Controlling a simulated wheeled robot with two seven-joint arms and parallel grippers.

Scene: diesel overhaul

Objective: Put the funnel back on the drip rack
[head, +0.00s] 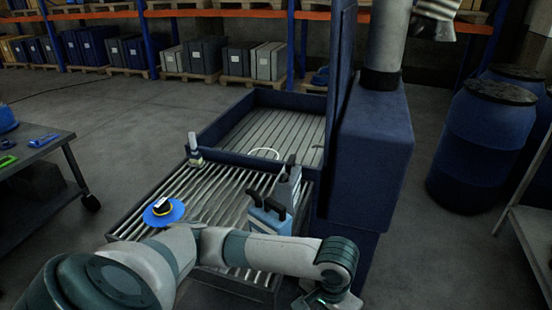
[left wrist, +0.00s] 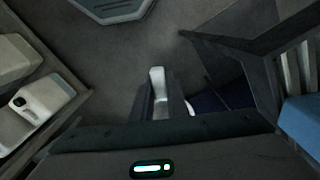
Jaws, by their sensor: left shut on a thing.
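The slatted drip rack (head: 215,205) is a dark metal tray with pale bars, low in the middle of the head view. A blue disc with a black and yellow top (head: 163,210) lies on its left part; I cannot tell whether this is the funnel. My left arm crosses in front of the rack. Its gripper is at the bottom edge of the head view, with the fingertips hidden. In the left wrist view my left gripper (left wrist: 160,105) is shut on a narrow pale piece (left wrist: 157,82); I cannot tell whether it belongs to the funnel. My right gripper is not in view.
Blue-grey jugs (head: 272,218) and a small bottle (head: 194,150) stand at the rack. A blue-walled slatted tray (head: 255,105) is behind, beside a tall blue column (head: 368,140). A cart (head: 30,165) is left, blue drums (head: 485,140) right. Floor is clear between cart and rack.

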